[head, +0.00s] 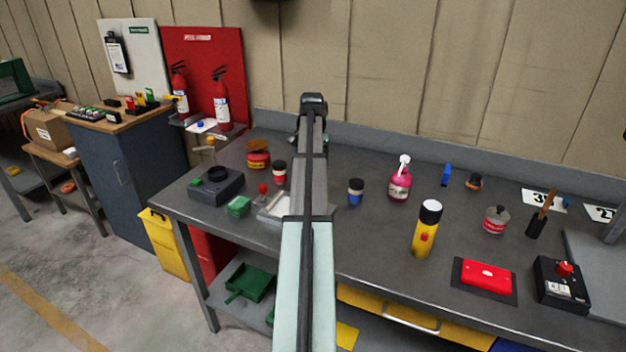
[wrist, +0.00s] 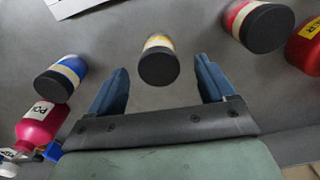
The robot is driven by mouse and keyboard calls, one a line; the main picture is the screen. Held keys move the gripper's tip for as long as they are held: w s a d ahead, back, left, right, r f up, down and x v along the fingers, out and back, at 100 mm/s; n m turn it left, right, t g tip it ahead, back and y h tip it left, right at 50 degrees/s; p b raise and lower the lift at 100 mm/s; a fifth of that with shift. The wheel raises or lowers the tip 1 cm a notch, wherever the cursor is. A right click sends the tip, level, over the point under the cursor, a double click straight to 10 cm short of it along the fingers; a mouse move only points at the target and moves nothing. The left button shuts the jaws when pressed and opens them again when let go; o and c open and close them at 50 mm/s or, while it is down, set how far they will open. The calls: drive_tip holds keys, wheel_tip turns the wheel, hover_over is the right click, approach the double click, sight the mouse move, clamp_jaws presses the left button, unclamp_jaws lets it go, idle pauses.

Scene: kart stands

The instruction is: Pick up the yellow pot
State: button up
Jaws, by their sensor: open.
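The yellow pot (wrist: 158,62) shows in the wrist view as a small round pot with a dark lid and a yellow and pale band. It stands on the grey bench between and slightly beyond the tips of my gripper's blue fingers. My gripper (wrist: 161,72) is open, one finger on each side of the pot, with nothing held. In the head view my arm hides the yellow pot and the gripper's fingers. A blue pot (head: 356,192) stands right of my arm and a red pot (head: 279,172) left of it; the wrist view shows them on opposite sides.
On the bench (head: 380,240), a pink spray bottle (head: 400,183) stands behind and right of the blue pot. A yellow cylinder with a black top (head: 425,230) stands nearer the front. A red tin (head: 258,158) and a dark box (head: 215,187) are at left.

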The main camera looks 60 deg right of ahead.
drive_tip(key=shift+s+d+f, duration=0.15)
drive_tip(key=shift+f, duration=2.5)
drive_tip(key=c, duration=1.2)
drive_tip(key=shift+r, duration=0.1)
